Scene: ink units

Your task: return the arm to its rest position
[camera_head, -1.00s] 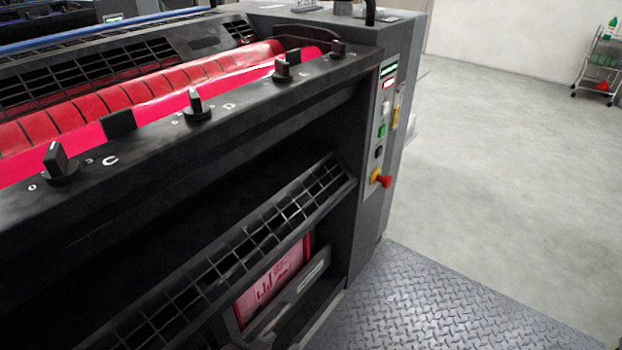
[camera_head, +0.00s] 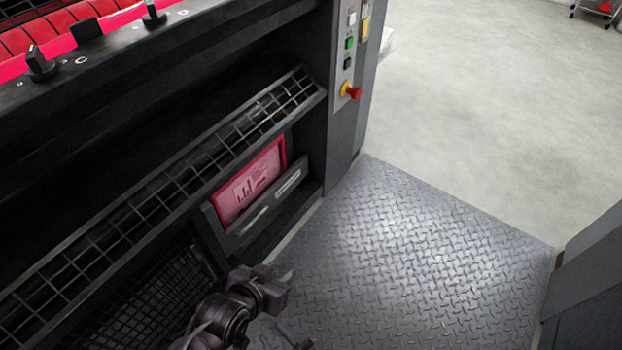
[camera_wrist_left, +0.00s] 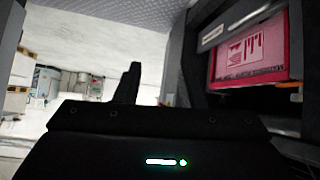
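My left gripper (camera_head: 286,283) is at the bottom of the head view, low beside the press and above the tread-plate floor. In the left wrist view one dark finger (camera_wrist_left: 128,84) stands clear to the left of the middle, so it looks open. The other finger is lost against the dark press. Nothing shows between the fingers. A small dark piece at the lower edge of the head view may be my right gripper (camera_head: 298,339). It is mostly cut off, and its state cannot be made out.
The press has a slanted grid guard (camera_head: 170,195), a red framed panel (camera_head: 248,186) and a red stop button (camera_head: 352,92). The panel also shows in the left wrist view (camera_wrist_left: 252,45). The tread plate (camera_head: 430,240) is clear. A grey cabinet (camera_head: 590,290) stands at the right.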

